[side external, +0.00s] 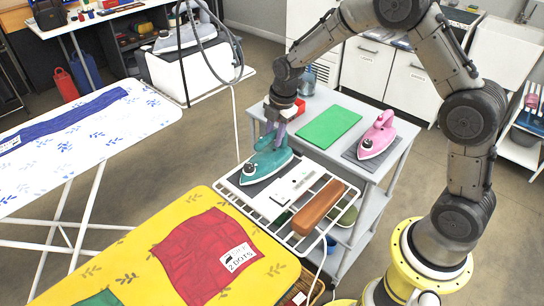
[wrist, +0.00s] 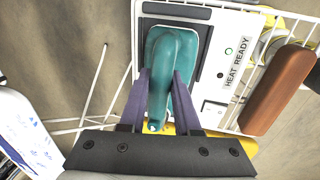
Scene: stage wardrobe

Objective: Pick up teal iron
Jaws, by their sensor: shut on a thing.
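The teal iron (side external: 262,166) sits at the left end of a white wire rack (side external: 322,172), over a dark pad, pointing left and down. It also shows from above in the wrist view (wrist: 171,50). My gripper (side external: 279,132) comes down on it from above. In the wrist view its two purple fingers (wrist: 162,90) lie on either side of the iron's handle, shut on it. I cannot tell any gap between the iron's soleplate and the pad.
On the rack, a white panel marked HEAT READY (wrist: 230,62) and a brown wooden block (side external: 321,207) lie beside the iron. A pink iron (side external: 377,136) and a green mat (side external: 329,127) are on the grey cart behind. A yellow ironing board (side external: 150,235) with red cloth (side external: 205,255) is in front.

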